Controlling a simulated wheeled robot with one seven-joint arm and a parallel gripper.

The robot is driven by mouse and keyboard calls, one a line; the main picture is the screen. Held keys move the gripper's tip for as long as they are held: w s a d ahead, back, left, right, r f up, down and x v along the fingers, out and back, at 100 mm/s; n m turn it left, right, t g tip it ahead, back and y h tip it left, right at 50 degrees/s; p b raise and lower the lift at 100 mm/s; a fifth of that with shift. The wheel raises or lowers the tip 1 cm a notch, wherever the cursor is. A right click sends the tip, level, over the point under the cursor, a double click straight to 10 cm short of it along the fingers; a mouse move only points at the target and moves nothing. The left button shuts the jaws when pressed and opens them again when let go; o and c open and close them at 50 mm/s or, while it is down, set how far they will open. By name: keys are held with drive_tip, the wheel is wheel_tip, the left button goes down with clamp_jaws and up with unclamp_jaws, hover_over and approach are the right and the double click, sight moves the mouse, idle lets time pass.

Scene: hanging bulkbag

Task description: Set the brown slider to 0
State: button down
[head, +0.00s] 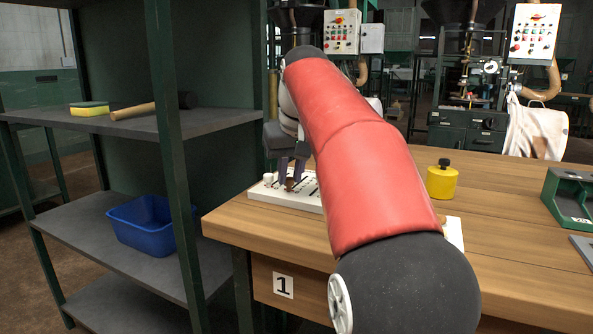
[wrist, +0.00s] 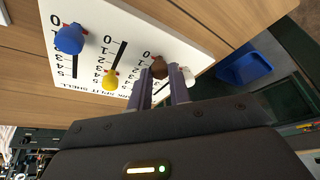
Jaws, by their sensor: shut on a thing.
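A white slider panel (wrist: 140,30) lies on the wooden table, with knobs in slots beside printed number scales. The brown slider (wrist: 158,68) is between my gripper's fingertips (wrist: 166,78), near the 0 end of its scale; its exact mark is hidden. In the head view the brown knob (head: 289,184) shows below my gripper (head: 291,172), which is shut on it. The blue slider (wrist: 70,39) is near its 0. The yellow slider (wrist: 110,79) is farther down its scale. The white slider (wrist: 188,77) is beside the right finger and partly hidden.
My red arm covers the panel's right part in the head view. A yellow cylinder (head: 442,181) stands on the table, and a green holder (head: 570,196) is at the right. A shelf unit (head: 164,120) with a blue bin (head: 150,223) stands close on the left.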

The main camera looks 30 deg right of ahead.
drive_tip(key=c, duration=1.3)
unclamp_jaws()
drive_tip(key=shift+s+a, duration=0.1)
drive_tip(key=shift+a, duration=0.1)
drive_tip(key=p+v, duration=0.2)
drive_tip(key=v, duration=0.6)
drive_tip(key=shift+p, duration=0.35)
drive_tip(key=shift+f, duration=0.1)
